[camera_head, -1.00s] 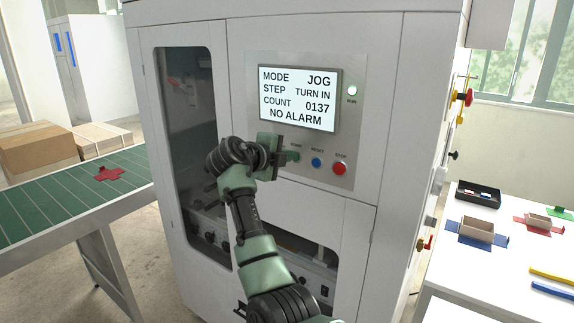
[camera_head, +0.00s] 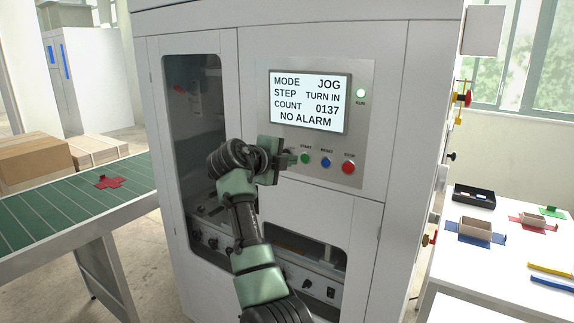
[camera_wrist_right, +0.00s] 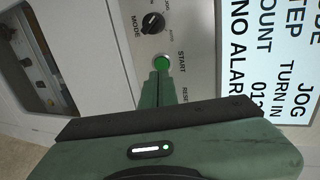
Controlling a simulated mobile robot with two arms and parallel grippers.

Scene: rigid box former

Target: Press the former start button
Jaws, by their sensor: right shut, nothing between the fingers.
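The green START button (camera_head: 305,158) is on the machine's control panel, left of the blue RESET button (camera_head: 326,162) and the red STOP button (camera_head: 348,167). My right gripper (camera_head: 292,158) is shut and empty, its fingertips just left of the green button in the head view. In the right wrist view the green button (camera_wrist_right: 162,63) shows just beyond the closed fingertips (camera_wrist_right: 158,76). I cannot tell whether they touch it. The screen (camera_head: 309,103) reads MODE JOG, STEP TURN IN, COUNT 0137, NO ALARM. My left gripper is not in view.
A black MODE selector knob (camera_wrist_right: 152,22) is near the START button in the wrist view. A conveyor (camera_head: 40,212) with a red blank (camera_head: 109,182) stands left; a white table (camera_head: 500,262) with small boxes stands right.

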